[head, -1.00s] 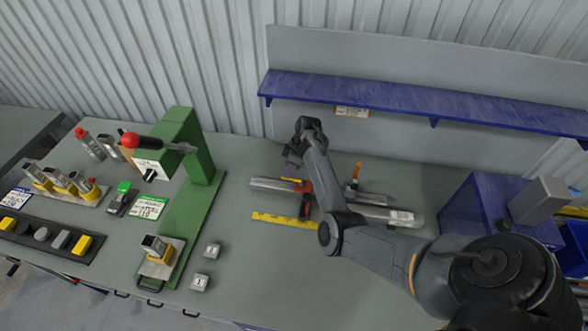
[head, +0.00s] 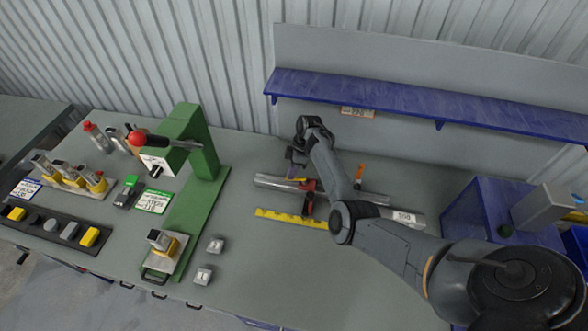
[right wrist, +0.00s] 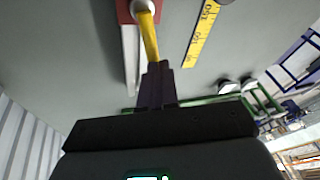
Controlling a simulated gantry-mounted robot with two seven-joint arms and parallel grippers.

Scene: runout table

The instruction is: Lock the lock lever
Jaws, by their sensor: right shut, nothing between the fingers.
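A red clamp (head: 307,198) sits across the grey metal bars on the table in the head view. In the right wrist view, a yellow lever (right wrist: 148,36) runs from a round pivot on the red clamp (right wrist: 125,10) toward my fingertips. My right gripper (head: 294,166) is low behind the clamp. Its dark fingers (right wrist: 156,72) are shut with nothing between them, at the lever's free end. Whether they touch it I cannot tell. An orange upright handle (head: 360,174) stands right of my forearm. My left gripper is not in view.
A yellow ruler (head: 290,217) lies in front of the clamp. A green press (head: 205,165) with a red-knobbed handle stands to the left. A blue shelf (head: 400,101) hangs behind. A blue stand (head: 485,205) is at the right. The front middle table is clear.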

